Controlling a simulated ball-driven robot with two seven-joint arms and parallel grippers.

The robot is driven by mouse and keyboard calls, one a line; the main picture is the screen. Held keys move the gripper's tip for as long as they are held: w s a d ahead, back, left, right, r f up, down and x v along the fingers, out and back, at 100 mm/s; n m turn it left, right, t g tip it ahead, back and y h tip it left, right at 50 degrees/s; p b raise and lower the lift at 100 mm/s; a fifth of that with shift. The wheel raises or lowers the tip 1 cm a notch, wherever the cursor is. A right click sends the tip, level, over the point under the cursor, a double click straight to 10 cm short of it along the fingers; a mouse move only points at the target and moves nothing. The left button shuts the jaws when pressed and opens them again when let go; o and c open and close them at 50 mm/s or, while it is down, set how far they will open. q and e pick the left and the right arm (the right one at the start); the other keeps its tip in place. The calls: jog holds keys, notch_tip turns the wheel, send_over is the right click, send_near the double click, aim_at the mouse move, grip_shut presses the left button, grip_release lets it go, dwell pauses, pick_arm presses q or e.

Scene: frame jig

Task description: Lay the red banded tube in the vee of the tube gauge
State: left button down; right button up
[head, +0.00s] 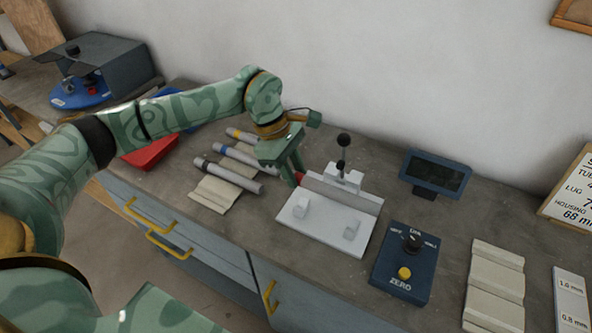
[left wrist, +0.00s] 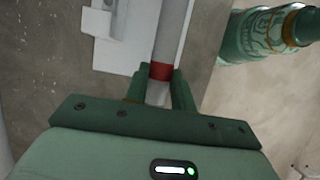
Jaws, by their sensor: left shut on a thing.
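The red banded tube (left wrist: 172,30) is grey with a red band near its held end. In the head view only its red band (head: 300,178) shows clearly. My left gripper (head: 296,180) is shut on the tube near this band, at the left end of the tube gauge. The gauge is a white plate (head: 318,232) with two small blocks in front and a black-knobbed lever behind. In the left wrist view the tube runs from my gripper (left wrist: 160,88) over the gauge (left wrist: 125,50). I cannot tell whether it touches the vee. My right gripper is out of view.
Several grey tubes with yellow, blue and dark bands lie on a beige rack (head: 215,194) left of the gauge. A blue ZERO box (head: 403,262) stands close on its right, with a dark display (head: 436,174) behind. A red tray (head: 150,152) lies further left.

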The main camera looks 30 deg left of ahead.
pick_arm(q)
notch_tip(320, 180, down, 6)
jog(key=b, duration=0.4)
jog(key=shift+d, duration=0.1)
jog(key=shift+f+b, duration=0.4)
jog(key=shift+f, duration=0.4)
jog(key=shift+s+f, duration=0.1)
jog(key=shift+s, duration=0.05)
